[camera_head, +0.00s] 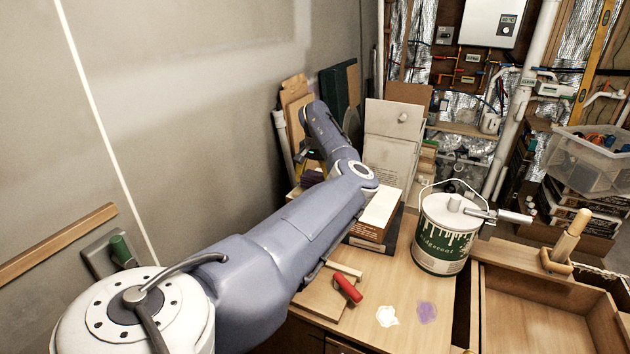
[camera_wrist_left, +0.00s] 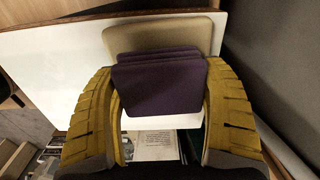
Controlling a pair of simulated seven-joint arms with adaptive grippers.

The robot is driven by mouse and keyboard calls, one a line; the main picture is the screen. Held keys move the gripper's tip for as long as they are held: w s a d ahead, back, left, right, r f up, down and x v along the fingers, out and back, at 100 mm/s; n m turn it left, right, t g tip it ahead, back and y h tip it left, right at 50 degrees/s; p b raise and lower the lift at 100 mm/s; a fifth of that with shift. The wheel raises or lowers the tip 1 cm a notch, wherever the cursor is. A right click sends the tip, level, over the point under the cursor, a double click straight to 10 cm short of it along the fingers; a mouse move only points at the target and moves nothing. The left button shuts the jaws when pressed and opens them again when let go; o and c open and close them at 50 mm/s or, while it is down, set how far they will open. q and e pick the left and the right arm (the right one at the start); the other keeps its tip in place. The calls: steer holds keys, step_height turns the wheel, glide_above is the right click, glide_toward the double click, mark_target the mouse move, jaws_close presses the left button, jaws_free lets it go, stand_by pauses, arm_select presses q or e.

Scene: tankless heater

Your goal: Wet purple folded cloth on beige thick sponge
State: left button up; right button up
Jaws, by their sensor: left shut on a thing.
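The purple folded cloth (camera_wrist_left: 160,88) sits between the two yellow fingers of my left gripper (camera_wrist_left: 160,76) in the left wrist view. The gripper is shut on it, with a finger at each side edge. The beige thick sponge (camera_wrist_left: 190,28) shows just beyond the cloth, on a white surface; the cloth hides part of it. I cannot tell whether cloth and sponge touch. In the head view my left gripper (camera_head: 314,160) is at the back left, mostly hidden behind my own arm. My right gripper is not in view.
A green-and-white paint can (camera_head: 442,240) stands on the wooden table (camera_head: 385,285). Books (camera_head: 376,225) and boards (camera_head: 392,140) are near my left arm. A red-handled tool (camera_head: 347,288) and white (camera_head: 387,316) and purple (camera_head: 427,312) splotches are at the front.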

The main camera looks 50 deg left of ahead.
mark_target(315, 175)
arm_select(q)
steer(key=shift+f, duration=0.6)
stand_by(1.6)
steer(key=shift+r, duration=0.1)
steer(key=shift+r, duration=3.45)
